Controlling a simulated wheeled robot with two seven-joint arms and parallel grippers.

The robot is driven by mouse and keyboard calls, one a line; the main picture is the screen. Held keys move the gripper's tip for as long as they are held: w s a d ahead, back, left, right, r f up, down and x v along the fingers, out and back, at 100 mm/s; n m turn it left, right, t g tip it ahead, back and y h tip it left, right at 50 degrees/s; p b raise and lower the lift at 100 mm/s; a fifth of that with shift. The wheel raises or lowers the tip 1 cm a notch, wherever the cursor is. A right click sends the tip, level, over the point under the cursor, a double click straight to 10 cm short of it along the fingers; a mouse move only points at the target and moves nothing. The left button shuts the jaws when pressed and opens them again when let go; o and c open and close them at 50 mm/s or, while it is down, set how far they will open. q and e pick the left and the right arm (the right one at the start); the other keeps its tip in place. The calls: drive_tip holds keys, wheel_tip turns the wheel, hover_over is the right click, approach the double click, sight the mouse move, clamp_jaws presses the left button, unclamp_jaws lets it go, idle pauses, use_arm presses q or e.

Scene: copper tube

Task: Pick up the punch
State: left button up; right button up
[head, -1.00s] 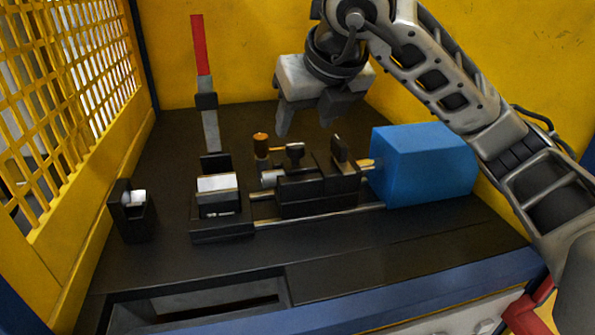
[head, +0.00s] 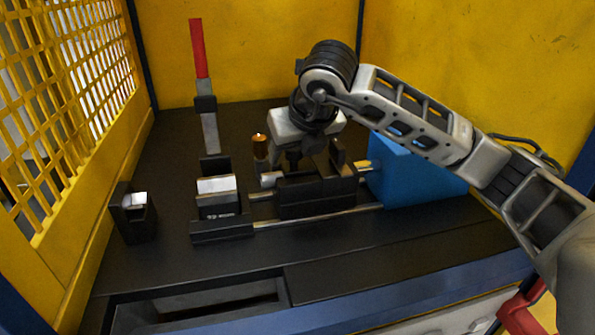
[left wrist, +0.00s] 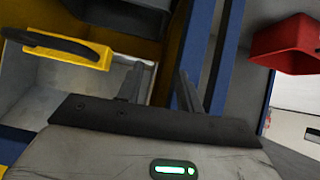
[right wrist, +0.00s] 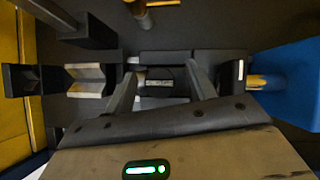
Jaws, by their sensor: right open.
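A black block assembly (head: 310,203) sits on two rails in front of the blue box. The punch seems to be a part with a dark upright tab at the assembly's left end, with a short silver cylinder (head: 268,179) sticking out left; I cannot be sure. My right gripper (head: 298,168) is open, pointing down over this assembly. In the right wrist view its fingers (right wrist: 165,73) stand apart on either side of a dark part (right wrist: 158,84). Whether they touch it is hidden. My left gripper (left wrist: 160,70) is open and empty, away from the machine.
A blue box (head: 415,180) stands right of the assembly. A lever with a red handle (head: 199,48) rises behind a black V-block holder (head: 219,205) at left. A copper-topped post (head: 260,146) stands close behind-left of my right gripper. A small black holder (head: 136,215) is far left.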

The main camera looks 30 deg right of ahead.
clamp_jaws()
idle(1.2)
drive_tip(key=shift+r, duration=0.2)
